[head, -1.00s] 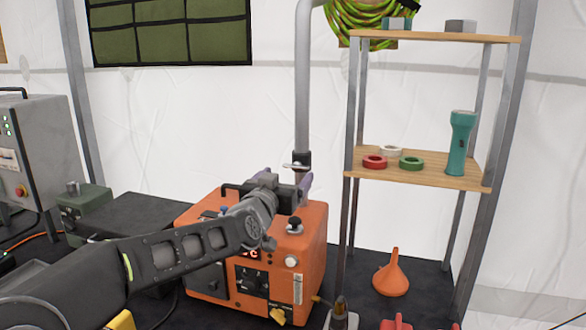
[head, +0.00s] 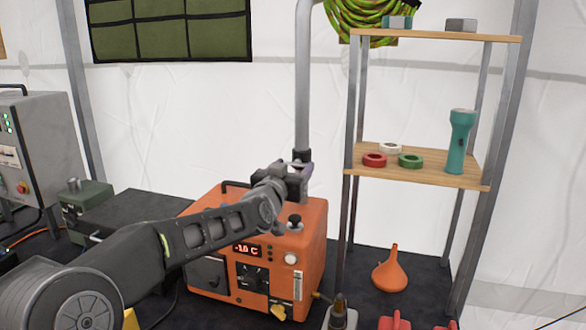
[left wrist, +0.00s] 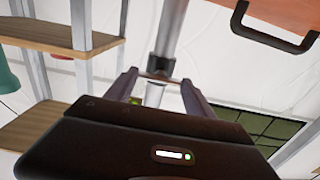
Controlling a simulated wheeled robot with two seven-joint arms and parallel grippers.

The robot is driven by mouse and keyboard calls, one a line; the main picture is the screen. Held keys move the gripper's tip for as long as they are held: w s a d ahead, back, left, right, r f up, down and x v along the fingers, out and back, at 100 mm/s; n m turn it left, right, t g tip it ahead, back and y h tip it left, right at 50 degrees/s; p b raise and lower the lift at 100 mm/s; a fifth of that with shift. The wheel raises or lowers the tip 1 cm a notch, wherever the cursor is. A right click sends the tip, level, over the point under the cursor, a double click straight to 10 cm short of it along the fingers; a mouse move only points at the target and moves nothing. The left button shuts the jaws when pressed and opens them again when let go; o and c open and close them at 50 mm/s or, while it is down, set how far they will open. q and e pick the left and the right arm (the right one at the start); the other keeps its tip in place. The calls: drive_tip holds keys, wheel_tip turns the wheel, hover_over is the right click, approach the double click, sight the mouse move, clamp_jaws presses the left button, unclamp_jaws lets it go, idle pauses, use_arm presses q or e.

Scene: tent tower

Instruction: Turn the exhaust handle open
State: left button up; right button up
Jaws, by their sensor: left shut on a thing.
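The orange heater (head: 310,245) stands on the dark floor with a grey exhaust pipe (head: 303,80) rising behind it. My left gripper (head: 303,168) is at the black collar low on the pipe, above the heater's back. It is shut on the exhaust handle, which the gripper mostly hides in the head view. In the left wrist view the small metal handle (left wrist: 158,77) crosses the pipe by the black collar (left wrist: 161,66), between my two fingers. How far the handle is turned is hard to tell. My right gripper is in neither view.
A shelf rack (head: 415,178) stands right of the pipe, holding tape rolls and a teal flashlight (head: 460,142). An orange funnel (head: 390,272) is on the floor below. A grey cabinet (head: 45,150) and a green box (head: 85,200) stand at left.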

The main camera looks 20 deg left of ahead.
use_arm(q)
drive_tip(key=c, duration=0.8)
drive_tip(key=shift+m, duration=0.5)
drive_tip(key=m, duration=0.3)
drive_tip(key=shift+d+m, duration=0.1)
drive_tip(key=shift+m, duration=0.2)
drive_tip(key=m, duration=0.4)
drive_tip(key=shift+m, duration=0.3)
drive_tip(key=m, duration=0.4)
drive_tip(key=shift+f+b, duration=0.15)
drive_tip(key=shift+b, duration=0.25)
drive_tip(key=m+b, duration=0.2)
drive_tip(key=m, duration=0.2)
drive_tip(key=shift+m, duration=0.3)
